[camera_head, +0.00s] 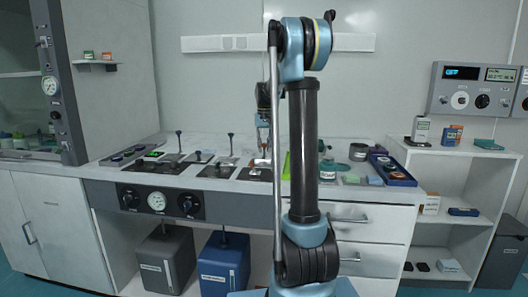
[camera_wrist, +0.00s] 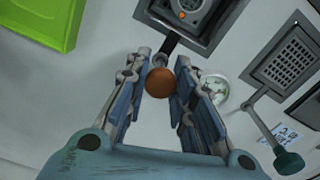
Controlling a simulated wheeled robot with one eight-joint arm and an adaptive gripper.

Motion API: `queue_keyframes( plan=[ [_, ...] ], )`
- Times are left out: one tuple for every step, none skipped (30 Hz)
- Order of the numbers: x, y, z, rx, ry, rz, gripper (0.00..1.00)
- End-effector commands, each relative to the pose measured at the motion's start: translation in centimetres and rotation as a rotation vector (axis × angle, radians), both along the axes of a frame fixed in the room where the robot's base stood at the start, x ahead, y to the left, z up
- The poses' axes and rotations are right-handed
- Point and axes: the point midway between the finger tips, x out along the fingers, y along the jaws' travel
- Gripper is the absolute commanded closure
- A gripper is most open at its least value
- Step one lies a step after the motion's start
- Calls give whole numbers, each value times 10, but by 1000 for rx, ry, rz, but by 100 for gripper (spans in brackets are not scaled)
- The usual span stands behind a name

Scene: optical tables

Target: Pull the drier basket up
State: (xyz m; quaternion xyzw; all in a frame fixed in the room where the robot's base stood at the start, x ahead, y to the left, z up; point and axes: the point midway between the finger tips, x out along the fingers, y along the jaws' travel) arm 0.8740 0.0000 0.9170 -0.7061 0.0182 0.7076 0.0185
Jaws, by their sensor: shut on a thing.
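In the wrist view, my gripper (camera_wrist: 164,70) has its two fingers closed around a brown ball knob (camera_wrist: 160,83). A dark rod (camera_wrist: 170,42) runs from this knob to a dark square fitting (camera_wrist: 200,18) with a round grey part in it; I take this to be the drier basket's handle. In the head view, my gripper (camera_head: 263,135) points down over the counter, above the rightmost dark square plate (camera_head: 255,174). The knob is hidden there by my fingers and arm. I cannot tell how far the basket is raised.
Beside it, a grated square fitting (camera_wrist: 293,55) has a rod with a green knob (camera_wrist: 289,163). Several similar rods stand along the counter (camera_head: 330,200). A bright green object (camera_wrist: 40,20) lies nearby. A blue tray (camera_head: 392,170) and jars stand to the right.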

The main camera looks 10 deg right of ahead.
Motion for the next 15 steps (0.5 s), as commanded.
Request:
queue_keyframes(
  plan=[
    [1, -1, 10, -1, -1, -1, 100],
    [1, -1, 15, -1, -1, -1, 100],
    [1, -1, 22, -1, -2, -1, 100],
    [1, -1, 27, -1, -2, -1, 100],
    [1, -1, 31, -1, -2, -1, 100],
    [1, -1, 37, -1, -2, -1, 100],
    [1, -1, 40, -1, -2, -1, 100],
    [1, -1, 43, -1, -2, -1, 100],
    [1, -1, 46, -1, -2, -1, 100],
    [1, -1, 47, -1, -2, -1, 100],
    [1, -1, 48, -1, -2, -1, 100],
    [1, -1, 49, -1, -2, -1, 100],
    [1, -1, 50, -1, -2, -1, 100],
    [1, -1, 50, -1, -2, -1, 100],
    [1, -1, 50, -1, -3, -1, 100]
  ],
)
